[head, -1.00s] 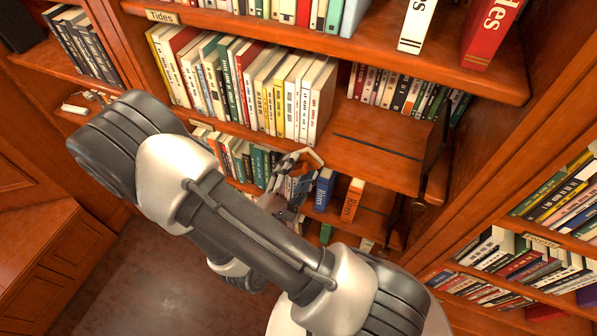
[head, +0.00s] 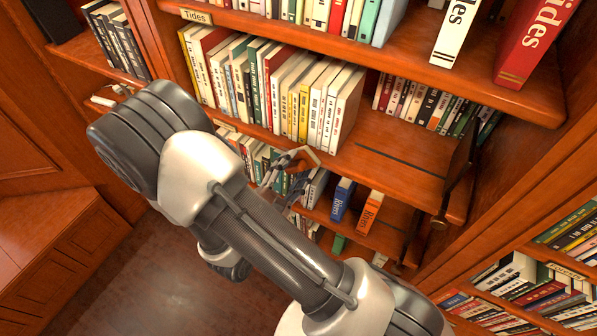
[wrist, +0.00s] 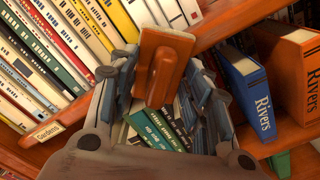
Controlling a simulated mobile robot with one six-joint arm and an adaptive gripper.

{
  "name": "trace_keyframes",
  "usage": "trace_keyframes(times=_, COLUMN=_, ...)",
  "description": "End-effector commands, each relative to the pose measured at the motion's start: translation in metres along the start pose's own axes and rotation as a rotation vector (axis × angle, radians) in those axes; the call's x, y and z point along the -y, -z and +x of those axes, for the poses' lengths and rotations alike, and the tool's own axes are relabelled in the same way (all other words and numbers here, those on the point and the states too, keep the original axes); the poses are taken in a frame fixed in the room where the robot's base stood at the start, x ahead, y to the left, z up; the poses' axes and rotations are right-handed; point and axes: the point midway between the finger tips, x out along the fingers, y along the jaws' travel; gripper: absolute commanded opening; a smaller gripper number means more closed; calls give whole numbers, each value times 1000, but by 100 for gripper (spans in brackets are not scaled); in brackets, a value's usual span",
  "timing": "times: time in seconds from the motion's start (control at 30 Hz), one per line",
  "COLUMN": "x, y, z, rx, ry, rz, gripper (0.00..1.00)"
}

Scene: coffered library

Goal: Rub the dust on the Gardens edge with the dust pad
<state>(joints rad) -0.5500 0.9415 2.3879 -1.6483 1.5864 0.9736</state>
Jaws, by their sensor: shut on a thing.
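My gripper (wrist: 165,95) is shut on the dust pad (wrist: 165,65), an orange-brown wooden block with a raised grip, in the middle of the wrist view. In the head view my gripper (head: 285,180) is at the front of the middle shelf, partly behind my arm. The Gardens edge (wrist: 225,28) is the orange-brown front of that shelf, with a Gardens label (wrist: 47,132) to the left of my gripper. The pad overlaps the edge in the wrist view; I cannot tell whether they touch.
Pale books (head: 320,105) stand in a row above the edge, close to my gripper. Below are a blue Rivers book (head: 342,199) and an orange one (head: 369,212). The shelf's right part (head: 400,160) has bare board in front. A dark upright bracket (head: 460,165) is at its right end.

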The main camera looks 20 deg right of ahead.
Motion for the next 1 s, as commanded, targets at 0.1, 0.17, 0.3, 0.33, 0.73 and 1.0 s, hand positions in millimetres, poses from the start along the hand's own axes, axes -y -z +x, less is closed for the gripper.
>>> trace_keyframes(times=0.1, x=-8, y=8, z=0, rx=-1, ry=-3, rz=6, gripper=26)
trace_keyframes(times=0.17, x=-12, y=12, z=-1, rx=-1, ry=-3, rz=6, gripper=26)
trace_keyframes(times=0.3, x=-18, y=19, z=-1, rx=-1, ry=-2, rz=4, gripper=26)
trace_keyframes(times=0.33, x=-19, y=20, z=-1, rx=-1, ry=-2, rz=3, gripper=26)
trace_keyframes(times=0.73, x=-35, y=37, z=-3, rx=-1, ry=-1, rz=3, gripper=26)
trace_keyframes(times=1.0, x=-43, y=44, z=-4, rx=-1, ry=0, rz=1, gripper=26)
